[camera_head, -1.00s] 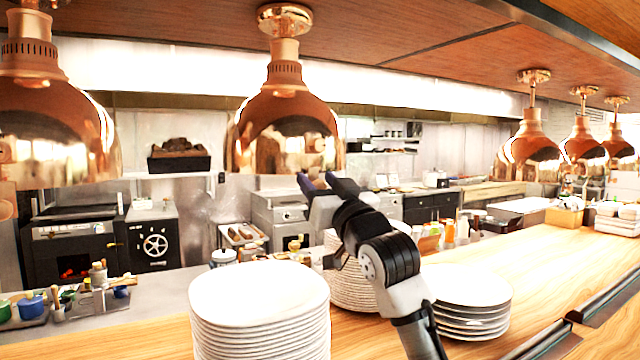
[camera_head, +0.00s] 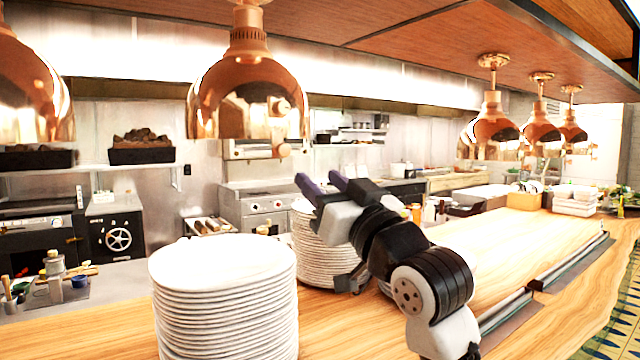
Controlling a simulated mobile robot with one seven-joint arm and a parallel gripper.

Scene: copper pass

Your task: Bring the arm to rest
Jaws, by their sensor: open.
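My gripper (camera_head: 322,184) is at the middle of the head view, at the end of my raised, bent arm. Its two dark purple fingers stand apart and point up and to the left, with nothing between them. It is in front of a stack of white plates (camera_head: 318,262), and my arm partly hides that stack. Whether the gripper touches the plates cannot be told, but the fingers show near the top of the stack in the picture.
A tall stack of white plates (camera_head: 225,310) stands at the front left on the wooden counter (camera_head: 535,240). Copper heat lamps (camera_head: 250,95) hang above. A dark metal rail (camera_head: 560,270) runs along the right. The counter at right is mostly clear.

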